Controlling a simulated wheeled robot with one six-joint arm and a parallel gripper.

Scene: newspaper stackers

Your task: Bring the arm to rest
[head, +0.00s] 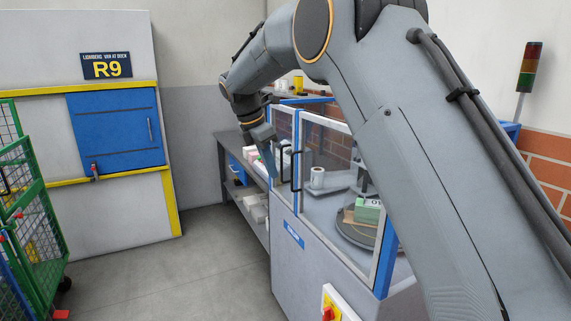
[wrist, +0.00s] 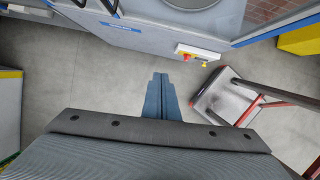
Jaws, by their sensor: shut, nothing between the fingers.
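My gripper (head: 269,165) shows in the head view, pointing down in front of the glazed side of a grey and blue machine (head: 320,249). In the wrist view its blue-grey fingers (wrist: 160,92) lie together with nothing between them. My arm stretches from the right side of the head view up and over to the left. It hides part of the machine. Below the fingers, the wrist view shows bare grey floor.
The machine carries a red and yellow switch (head: 329,308). A grey bench (head: 226,150) stands behind it. A green wire cage trolley (head: 35,205) is at the left, by a blue hatch (head: 118,130). A pallet truck or trolley (wrist: 222,98) stands on the floor. The floor between is clear.

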